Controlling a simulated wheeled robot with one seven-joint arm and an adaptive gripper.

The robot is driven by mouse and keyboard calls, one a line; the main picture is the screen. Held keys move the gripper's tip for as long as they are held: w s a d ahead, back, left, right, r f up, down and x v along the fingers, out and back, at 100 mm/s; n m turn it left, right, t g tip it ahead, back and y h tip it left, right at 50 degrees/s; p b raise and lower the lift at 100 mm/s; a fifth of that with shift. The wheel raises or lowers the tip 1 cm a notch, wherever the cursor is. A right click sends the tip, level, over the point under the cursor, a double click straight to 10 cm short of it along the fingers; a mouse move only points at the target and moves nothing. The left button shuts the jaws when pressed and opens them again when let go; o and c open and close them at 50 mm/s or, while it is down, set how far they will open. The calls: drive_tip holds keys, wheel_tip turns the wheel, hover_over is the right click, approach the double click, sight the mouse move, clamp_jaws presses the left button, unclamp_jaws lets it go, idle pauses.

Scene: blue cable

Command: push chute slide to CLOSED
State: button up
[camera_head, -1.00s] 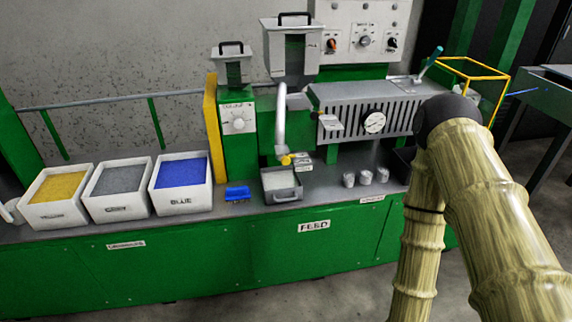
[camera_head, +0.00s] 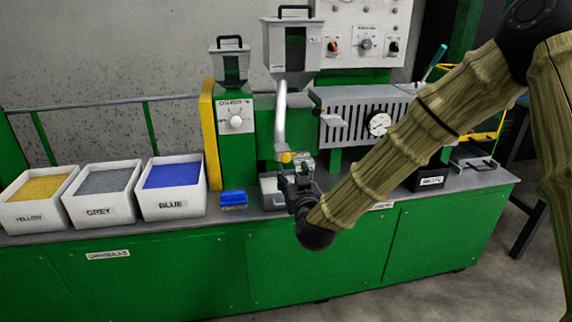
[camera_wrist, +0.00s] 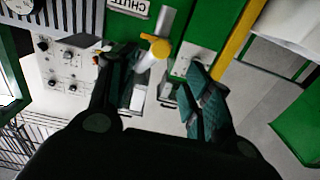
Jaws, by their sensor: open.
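The chute is a pale, curved tube (camera_head: 280,118) coming down from the hopper, with a yellow piece (camera_head: 287,157) at its lower end. In the wrist view the yellow piece (camera_wrist: 158,46) shows up close, near a label reading CHUTE (camera_wrist: 128,6). My gripper (camera_head: 293,172) is in front of the chute's lower end. In the wrist view my gripper (camera_wrist: 155,85) is open, its dark fingers spread to either side of the tube and yellow piece. I cannot tell if a finger touches it. The slide's CLOSED marking is not readable.
A metal tray (camera_head: 268,190) sits under the chute, partly hidden by my gripper. Bins labelled YELLOW (camera_head: 38,211), GREY (camera_head: 98,206) and BLUE (camera_head: 170,201) stand farther left. A ribbed machine with a gauge (camera_head: 378,125) is behind my arm.

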sight(286, 158)
drive_tip(key=x, duration=1)
drive_tip(key=shift+w+f, duration=0.1)
drive_tip(key=shift+w, duration=0.2)
